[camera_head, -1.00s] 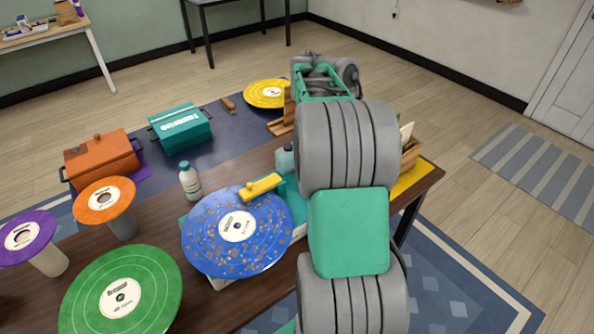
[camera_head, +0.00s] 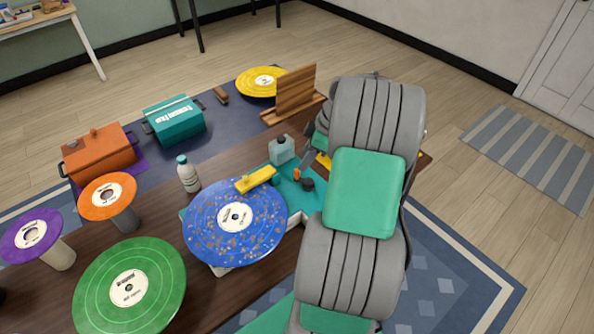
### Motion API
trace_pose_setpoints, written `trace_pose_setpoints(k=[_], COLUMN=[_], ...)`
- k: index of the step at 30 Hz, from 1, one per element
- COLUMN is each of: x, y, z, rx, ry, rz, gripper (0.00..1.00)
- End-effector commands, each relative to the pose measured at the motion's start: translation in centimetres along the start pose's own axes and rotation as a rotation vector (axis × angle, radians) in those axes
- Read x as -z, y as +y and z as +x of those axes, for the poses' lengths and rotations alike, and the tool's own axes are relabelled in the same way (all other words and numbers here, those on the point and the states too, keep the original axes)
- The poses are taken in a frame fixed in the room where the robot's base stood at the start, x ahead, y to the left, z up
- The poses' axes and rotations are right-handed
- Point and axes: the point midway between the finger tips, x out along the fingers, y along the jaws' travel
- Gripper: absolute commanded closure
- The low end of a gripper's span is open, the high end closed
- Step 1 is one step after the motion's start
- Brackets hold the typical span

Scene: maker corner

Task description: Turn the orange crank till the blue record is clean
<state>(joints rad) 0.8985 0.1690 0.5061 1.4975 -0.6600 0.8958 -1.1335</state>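The blue record (camera_head: 208,228) lies flat on the teal and white cleaning machine (camera_head: 290,205), with many brown specks over its surface. A yellow bar (camera_head: 256,180) reaches over the record's far edge. A small orange piece (camera_head: 297,174), seemingly the crank's handle, shows beside a dark round knob (camera_head: 307,185) at the machine's right side. My gripper (camera_head: 308,154) is just beyond the orange piece, mostly hidden behind my arm. Only a grey part of it shows. I cannot see whether it is open or touches the crank.
A grey-blue bottle (camera_head: 282,151) stands close behind the machine, near my gripper. A white bottle (camera_head: 188,175) stands left of it. A wooden rack (camera_head: 292,92) is behind. Green (camera_head: 155,290), orange (camera_head: 122,186) and purple (camera_head: 48,222) records are on the left.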

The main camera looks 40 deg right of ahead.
Motion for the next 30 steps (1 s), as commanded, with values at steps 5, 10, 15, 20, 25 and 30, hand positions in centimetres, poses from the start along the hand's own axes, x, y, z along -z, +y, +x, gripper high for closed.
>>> trace_pose_setpoints(k=[5,10,15,20,25,30], x=[0.1,0.1,-0.1,-0.1,-0.1,-0.1], y=[-0.2,-0.1,-0.1,0.0,0.0,0.0], z=[3.1,6.0,7.2,7.3,7.2,7.2], rx=[0.006,0.005,0.001,0.001,0.001,0.001], ry=[-0.001,-0.001,-0.002,-0.002,-0.002,-0.002], rz=[0.003,0.003,0.005,0.005,0.006,0.006], gripper=[0.61,0.61,0.61,0.61,0.73,0.86])
